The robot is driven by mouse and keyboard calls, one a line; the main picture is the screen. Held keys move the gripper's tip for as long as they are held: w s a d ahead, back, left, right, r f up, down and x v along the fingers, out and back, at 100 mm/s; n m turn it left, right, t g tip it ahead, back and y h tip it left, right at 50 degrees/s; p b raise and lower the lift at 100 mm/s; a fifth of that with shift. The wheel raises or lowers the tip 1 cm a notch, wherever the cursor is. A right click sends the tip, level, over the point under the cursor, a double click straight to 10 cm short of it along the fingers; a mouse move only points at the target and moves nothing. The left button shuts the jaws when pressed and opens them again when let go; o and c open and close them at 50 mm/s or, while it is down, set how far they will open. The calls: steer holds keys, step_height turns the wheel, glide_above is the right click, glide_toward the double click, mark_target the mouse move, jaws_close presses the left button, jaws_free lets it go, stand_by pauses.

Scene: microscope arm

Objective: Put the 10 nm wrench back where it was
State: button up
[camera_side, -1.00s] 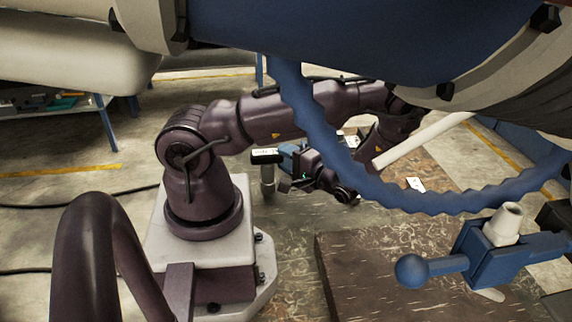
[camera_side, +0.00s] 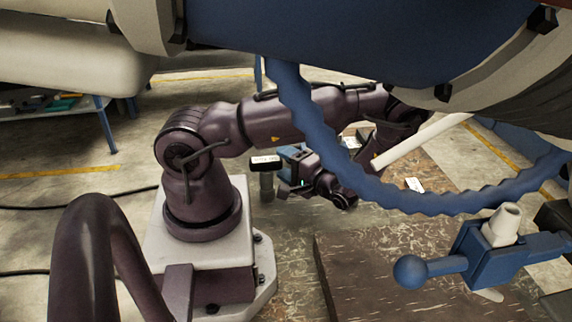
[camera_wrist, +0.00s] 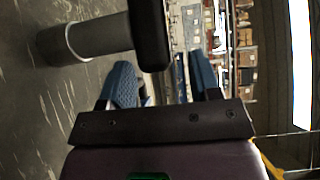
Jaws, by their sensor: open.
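A black block with a white label on its face (camera_side: 265,161) sits on top of a grey cylinder (camera_side: 267,187), just right of my arm's base. It may be the 10 nm wrench; the label is too small to read. In the wrist view the black block (camera_wrist: 150,32) reaches in from the top, close to the left finger, and the grey cylinder (camera_wrist: 95,40) runs left from it. My gripper (camera_wrist: 165,85) is open, with its two blue fingers apart and nothing visibly clamped. In the side view my gripper (camera_side: 289,166) is just right of the block. Whether they touch cannot be told.
A large blue wavy-edged ring (camera_side: 330,165) hangs in front of my forearm. A blue clamp with a ball-ended handle (camera_side: 470,255) stands at the right. A brown patterned plate (camera_side: 380,270) lies below. A table with items (camera_side: 50,108) is at the back left.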

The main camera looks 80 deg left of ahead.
steer(key=v, duration=1.2)
steer(key=s+d+r+m+t+h, duration=0.1)
steer(key=d+r+t+h, duration=0.3)
steer(key=r, duration=0.5)
steer(key=s+d+r+m+t+h, duration=0.2)
steer(key=d+r+m+t+h, duration=0.2)
steer(key=r+t, duration=0.3)
steer(key=s+d+r+m+t+h, duration=0.1)
steer(key=d+r+t+h, duration=0.3)
steer(key=r, duration=0.7)
steer(key=shift+s+d+m+t+h, duration=0.4)
steer(key=shift+m+t+h, duration=0.5)
steer(key=shift+t+h, duration=0.1)
